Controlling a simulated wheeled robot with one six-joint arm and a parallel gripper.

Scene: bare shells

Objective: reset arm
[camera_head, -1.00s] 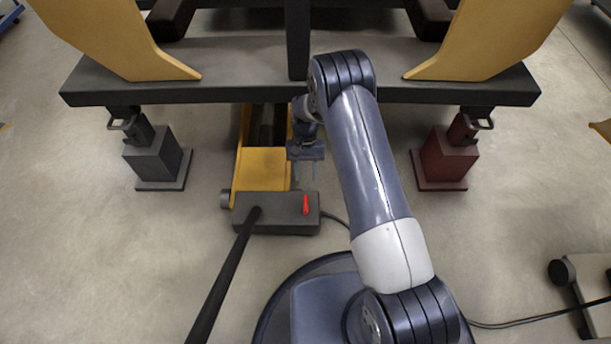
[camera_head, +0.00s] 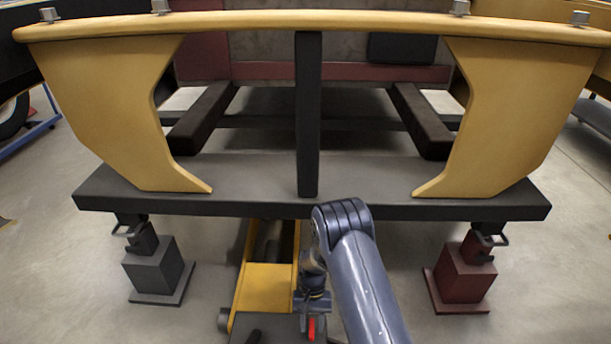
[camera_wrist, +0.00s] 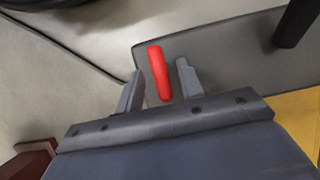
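My gripper (camera_wrist: 159,88) shows in the wrist view with its two fingers apart. A red lever (camera_wrist: 158,72) stands between and just beyond the fingers in that view, with a gap to each finger. The lever sits on a dark grey block (camera_wrist: 225,60) at the end of a yellow jack (camera_head: 264,286). In the head view only a bit of the red lever (camera_head: 311,328) shows at the bottom edge, below my wrist. My arm (camera_head: 365,280) comes up from the bottom of the head view. The fingertips are hard to make out there.
A dark beam (camera_head: 240,186) with yellow brackets (camera_head: 110,110) spans above the jack. A grey stand (camera_head: 155,268) is at left and a red stand (camera_head: 463,275) at right. A dark bar (camera_wrist: 296,22) rises from the block. Bare floor (camera_head: 60,280) lies at far left.

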